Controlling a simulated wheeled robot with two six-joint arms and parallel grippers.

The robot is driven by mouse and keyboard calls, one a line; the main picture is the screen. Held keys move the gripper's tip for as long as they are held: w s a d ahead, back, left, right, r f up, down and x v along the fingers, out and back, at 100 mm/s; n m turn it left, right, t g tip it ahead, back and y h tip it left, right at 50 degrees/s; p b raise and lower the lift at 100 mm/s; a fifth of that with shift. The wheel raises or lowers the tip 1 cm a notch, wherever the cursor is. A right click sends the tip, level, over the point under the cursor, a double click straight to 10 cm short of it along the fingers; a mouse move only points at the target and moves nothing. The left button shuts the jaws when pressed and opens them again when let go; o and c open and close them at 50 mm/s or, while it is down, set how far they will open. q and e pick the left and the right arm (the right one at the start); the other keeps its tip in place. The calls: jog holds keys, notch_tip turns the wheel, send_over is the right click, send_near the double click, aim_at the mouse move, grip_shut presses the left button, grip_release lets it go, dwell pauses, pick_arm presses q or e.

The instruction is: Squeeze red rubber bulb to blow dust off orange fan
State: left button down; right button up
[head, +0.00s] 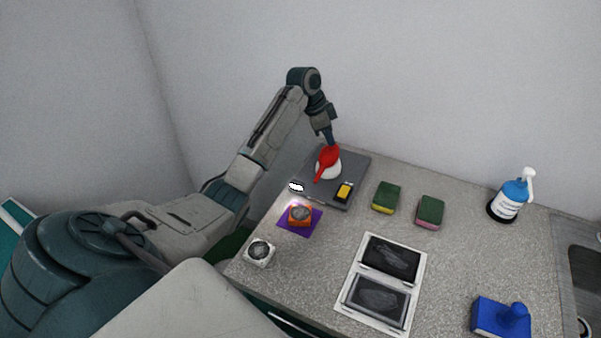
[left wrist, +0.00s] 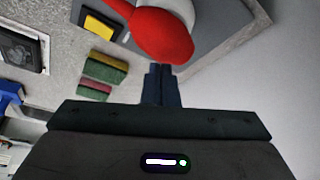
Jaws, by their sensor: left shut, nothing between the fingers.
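The red rubber bulb (head: 327,160) rests on a white round base on a dark grey tray (head: 356,172) at the back of the counter, its narrow end pointing toward the front. It also shows large at the top of the left wrist view (left wrist: 162,36). My left gripper (head: 333,143) is shut and empty, with its fingertips at the bulb's back edge; I cannot tell if they touch it. In the left wrist view its fingers (left wrist: 160,70) are together. The orange fan (head: 300,214) sits on a purple mat (head: 285,221) in front of the tray. My right gripper is out of view.
A yellow-and-black item (head: 344,191) lies on the tray. Two sponges (head: 386,196) (head: 430,211), a pump bottle (head: 510,197), a white-framed panel (head: 375,324), a blue block (head: 489,317) and a white fan (head: 259,252) stand around. A sink is at the right.

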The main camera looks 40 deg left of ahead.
aim_at(329, 149)
pick_arm(q)
jog(key=shift+f, duration=0.1)
dwell(0.4)
jog(key=shift+f+b, duration=0.45)
jog(key=shift+f, duration=1.2)
notch_tip(329, 149, up, 3)
jog(key=p, duration=0.4)
jog(key=shift+r, duration=0.2)
jog(key=shift+f, duration=0.15)
jog(key=shift+f+b, duration=0.65)
jog(key=shift+f, duration=0.9)
jog(key=shift+r+p, duration=1.7)
jog(key=shift+p, duration=0.15)
jog(key=shift+f, duration=0.15)
